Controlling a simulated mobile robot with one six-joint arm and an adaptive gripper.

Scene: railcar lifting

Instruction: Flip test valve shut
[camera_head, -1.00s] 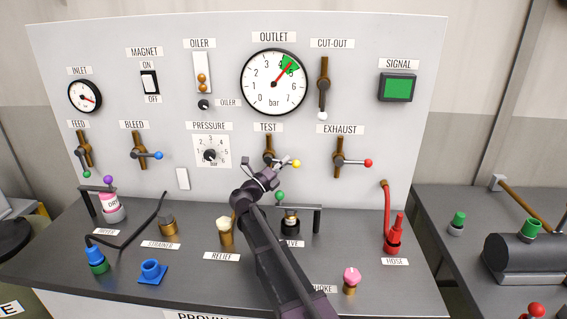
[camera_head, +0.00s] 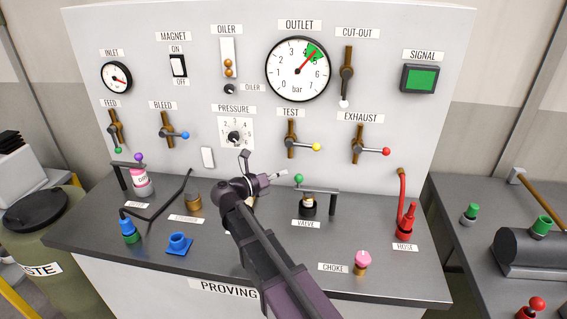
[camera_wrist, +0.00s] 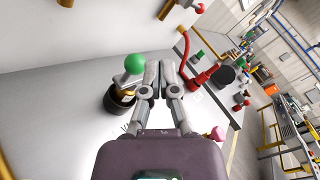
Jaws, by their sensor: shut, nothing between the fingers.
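The test valve (camera_head: 291,139) is a brass fitting on the panel under the TEST label. Its lever with a yellow knob (camera_head: 316,147) points right, across the upright brass body. My gripper (camera_head: 285,176) is shut and empty, below the test lever and apart from it in the picture. In the wrist view my gripper's fingers (camera_wrist: 160,82) lie close together, just right of a green knob (camera_wrist: 135,63).
The bench valve with the green knob (camera_head: 299,179) stands close to the right of my gripper. The exhaust lever with a red knob (camera_head: 386,151) is to the right of the test valve. The red hose (camera_head: 404,220) and pink choke knob (camera_head: 363,257) stand at the bench's right.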

